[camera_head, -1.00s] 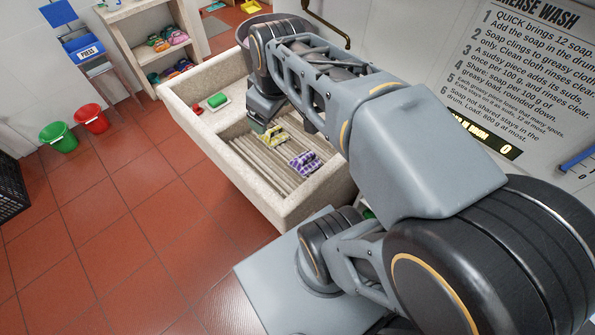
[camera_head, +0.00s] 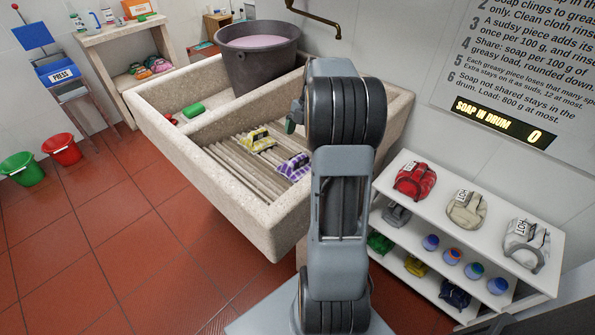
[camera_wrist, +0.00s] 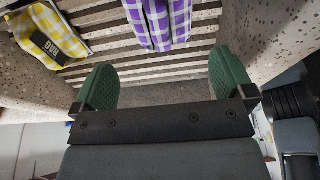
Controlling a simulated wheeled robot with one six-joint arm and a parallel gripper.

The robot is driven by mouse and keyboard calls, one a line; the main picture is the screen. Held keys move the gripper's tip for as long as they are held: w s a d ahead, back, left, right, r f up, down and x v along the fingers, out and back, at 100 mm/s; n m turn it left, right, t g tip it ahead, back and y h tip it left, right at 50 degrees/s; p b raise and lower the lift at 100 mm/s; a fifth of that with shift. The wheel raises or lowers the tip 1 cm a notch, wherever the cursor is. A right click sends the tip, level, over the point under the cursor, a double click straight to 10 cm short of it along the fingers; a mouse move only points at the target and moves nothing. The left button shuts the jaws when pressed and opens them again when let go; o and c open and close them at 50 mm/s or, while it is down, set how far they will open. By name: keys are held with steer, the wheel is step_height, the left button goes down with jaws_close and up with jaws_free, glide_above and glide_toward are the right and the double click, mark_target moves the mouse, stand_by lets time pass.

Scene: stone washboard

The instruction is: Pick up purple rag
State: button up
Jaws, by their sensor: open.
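The purple rag (camera_head: 294,167) is a purple-and-white checked cloth lying on the ribbed washboard slope of the stone sink. In the wrist view the purple rag (camera_wrist: 162,22) shows at the top centre, beyond the fingertips and between their lines. My gripper (camera_wrist: 165,72) is open and empty, its two green pads spread apart and not touching the cloth. In the head view only a green bit of my gripper (camera_head: 290,124) shows; the arm hides the rest. A yellow checked rag (camera_head: 257,139) lies left of the purple one, also in the wrist view (camera_wrist: 50,38).
The stone sink (camera_head: 232,194) has raised walls around the washboard. A grey tub (camera_head: 262,62) of pinkish liquid stands at its back. A green block (camera_head: 193,110) lies in the left basin. A shelf (camera_head: 520,215) of bundles and jars stands at right.

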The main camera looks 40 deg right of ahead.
mark_target(296, 165)
steer(key=b+x, duration=0.1)
steer(key=x, duration=0.9)
steer(key=shift+a+f+b, duration=0.15)
steer(key=shift+f+b, duration=0.2)
steer(key=shift+c, duration=0.3)
steer(key=c, duration=0.6)
